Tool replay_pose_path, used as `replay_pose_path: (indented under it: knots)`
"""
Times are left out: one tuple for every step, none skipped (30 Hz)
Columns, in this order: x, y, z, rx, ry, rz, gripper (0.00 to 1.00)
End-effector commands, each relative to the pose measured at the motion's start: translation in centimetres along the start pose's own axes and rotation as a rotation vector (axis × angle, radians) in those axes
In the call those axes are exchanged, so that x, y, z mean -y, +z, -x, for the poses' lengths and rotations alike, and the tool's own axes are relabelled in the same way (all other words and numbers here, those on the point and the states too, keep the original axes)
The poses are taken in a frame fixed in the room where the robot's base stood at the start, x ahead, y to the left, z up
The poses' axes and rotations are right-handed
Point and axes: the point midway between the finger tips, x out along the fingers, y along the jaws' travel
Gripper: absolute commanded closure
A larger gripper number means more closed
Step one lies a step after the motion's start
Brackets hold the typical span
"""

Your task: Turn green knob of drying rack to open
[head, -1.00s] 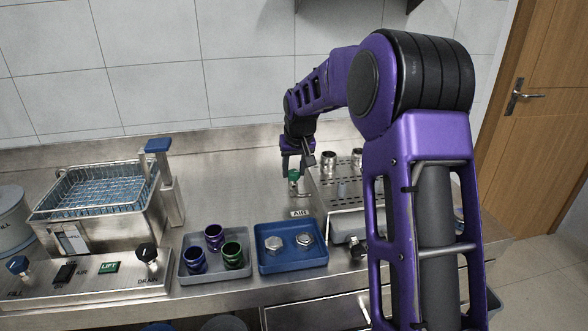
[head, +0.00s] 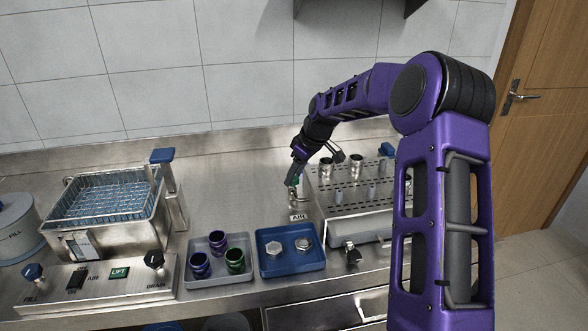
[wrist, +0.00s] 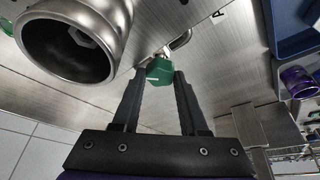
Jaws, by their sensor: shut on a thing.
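The drying rack (head: 400,205) is a steel box with a perforated top, at the right of the counter in the head view. Its green knob (wrist: 159,71) sits on a small steel valve at the rack's left side, behind the AIR label (head: 298,217). My gripper (wrist: 161,76) is shut on the green knob, with one finger on each side of it in the wrist view. In the head view my gripper (head: 292,180) reaches down to the knob at a tilt from the upper right and largely covers it.
Steel cups (head: 325,167) stand on the rack. In front are a blue tray (head: 290,271) with two hex nuts and a grey tray (head: 222,279) with purple and green cups. A wire-basket bath (head: 105,240) stands left. The counter left of my gripper is clear.

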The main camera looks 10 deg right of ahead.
Motion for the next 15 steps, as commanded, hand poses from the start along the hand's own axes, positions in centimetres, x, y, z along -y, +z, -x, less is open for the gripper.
replay_pose_path:
  knots:
    - [-0.1, -0.07, 0.24, -0.001, -0.02, 0.038, 1.0]
    - [-0.13, -0.09, 0.26, -0.001, -0.03, 0.065, 1.0]
    - [-0.15, -0.11, 0.24, -0.001, -0.044, 0.1, 1.0]
    - [-0.14, -0.1, 0.23, -0.001, -0.056, 0.127, 1.0]
    - [-0.2, -0.11, 0.25, -0.001, -0.065, 0.153, 1.0]
    - [-0.23, -0.08, 0.23, -0.001, -0.081, 0.188, 1.0]
    - [-0.24, -0.1, 0.22, -0.001, -0.091, 0.215, 1.0]
    - [-0.24, -0.13, 0.23, -0.001, -0.102, 0.241, 1.0]
    - [-0.24, -0.15, 0.19, -0.002, -0.117, 0.276, 1.0]
    - [-0.25, -0.15, 0.2, -0.001, -0.128, 0.303, 1.0]
    - [-0.29, -0.16, 0.19, -0.001, -0.138, 0.33, 1.0]
    - [-0.29, -0.13, 0.14, 0.0, -0.154, 0.365, 1.0]
    - [-0.34, -0.17, 0.16, -0.001, -0.163, 0.393, 1.0]
    - [-0.33, -0.17, 0.13, -0.001, -0.175, 0.419, 1.0]
    - [-0.35, -0.19, 0.1, -0.001, -0.189, 0.454, 1.0]
